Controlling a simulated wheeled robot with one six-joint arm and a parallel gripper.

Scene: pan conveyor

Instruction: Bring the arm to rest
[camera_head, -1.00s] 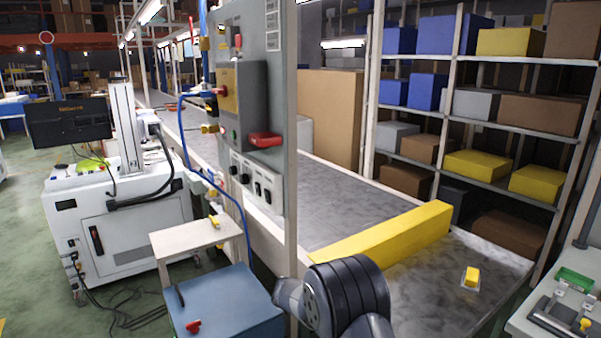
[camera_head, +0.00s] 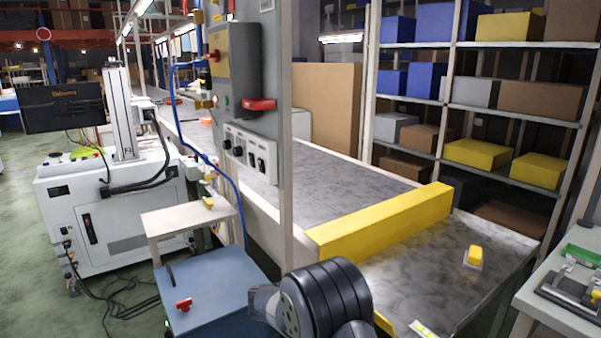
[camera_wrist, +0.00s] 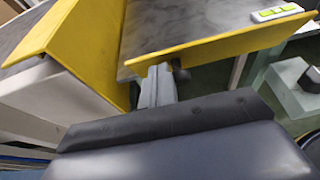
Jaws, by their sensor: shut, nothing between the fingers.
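My gripper (camera_wrist: 157,88) shows in the wrist view as narrow grey fingers, shut and empty, beyond the broad dark wrist housing. The fingers are close to a thin yellow edge strip (camera_wrist: 215,48) of the conveyor; I cannot tell whether they touch it. In the head view my dark, ribbed arm joint (camera_head: 325,300) stands at the bottom centre, in front of the conveyor. The gripper itself is out of that view.
A raised yellow bar (camera_head: 385,222) crosses the grey conveyor (camera_head: 345,185). The control panel post (camera_head: 262,110) and blue cart (camera_head: 215,285) stand left. A side table (camera_head: 555,315) is at right, shelves (camera_head: 480,100) behind.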

